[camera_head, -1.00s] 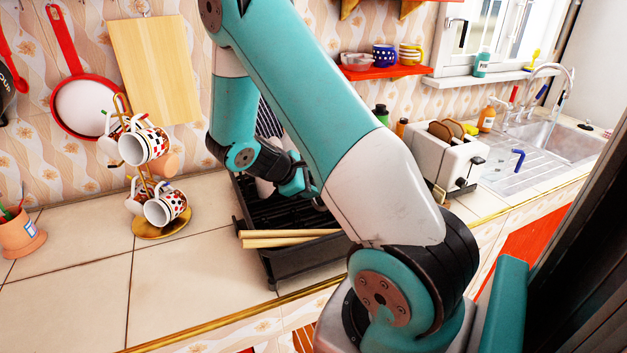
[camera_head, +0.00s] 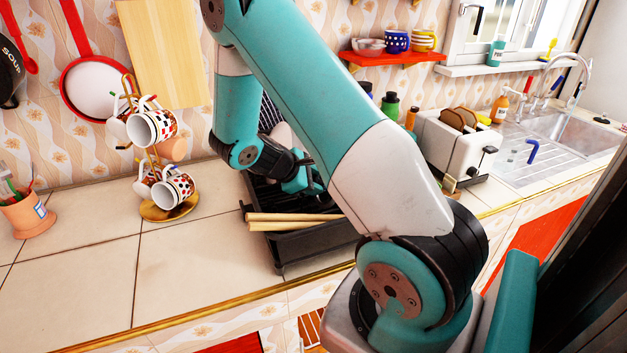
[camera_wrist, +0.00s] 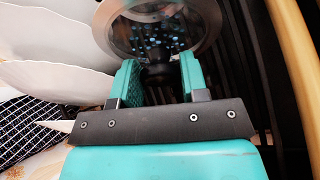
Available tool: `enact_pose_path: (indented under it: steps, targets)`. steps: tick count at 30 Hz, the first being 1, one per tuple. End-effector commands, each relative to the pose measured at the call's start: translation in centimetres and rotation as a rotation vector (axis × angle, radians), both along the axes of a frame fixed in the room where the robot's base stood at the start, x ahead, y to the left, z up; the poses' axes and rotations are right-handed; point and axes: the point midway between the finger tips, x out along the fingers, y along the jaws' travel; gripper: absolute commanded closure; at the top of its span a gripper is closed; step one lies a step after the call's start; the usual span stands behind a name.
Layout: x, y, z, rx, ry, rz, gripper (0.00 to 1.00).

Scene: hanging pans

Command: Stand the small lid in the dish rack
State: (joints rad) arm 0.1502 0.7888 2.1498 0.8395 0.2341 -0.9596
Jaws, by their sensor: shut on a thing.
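My gripper (camera_wrist: 158,76) is shut on the dark knob of the small lid (camera_wrist: 150,38), a round glass lid with a metal rim. In the wrist view the lid is beyond the fingers, with its top edge cut off by the frame. The black dish rack (camera_head: 312,246) stands on the counter in the head view, and its dark slats (camera_wrist: 232,85) show to the right of the lid in the wrist view. In the head view my gripper (camera_head: 312,186) is over the rack and my arm hides the lid. I cannot tell whether the lid touches the slats.
White plates (camera_wrist: 50,80) stand close left of my gripper. Wooden utensils (camera_head: 295,222) lie across the rack's front. A mug tree (camera_head: 165,208) stands left of the rack, and a toaster (camera_head: 455,145) stands right. The counter at front left (camera_head: 190,270) is clear.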

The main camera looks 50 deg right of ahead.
Motion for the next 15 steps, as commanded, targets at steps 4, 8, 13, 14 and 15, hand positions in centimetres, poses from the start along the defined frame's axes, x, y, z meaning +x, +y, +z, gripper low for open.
enact_pose_path:
  steps: [4,8,13,14,15]
  targets:
    - [0.0,-0.02,0.04,0.0,-0.001,-0.001,0.48]
    - [-0.01,-0.02,0.03,0.0,0.0,0.0,0.3]
    - [-0.01,0.01,-0.02,0.0,0.0,0.0,0.3]
    - [0.0,0.01,0.0,0.0,0.0,0.0,0.3]
    - [0.03,0.08,0.05,0.001,-0.001,0.0,0.3]
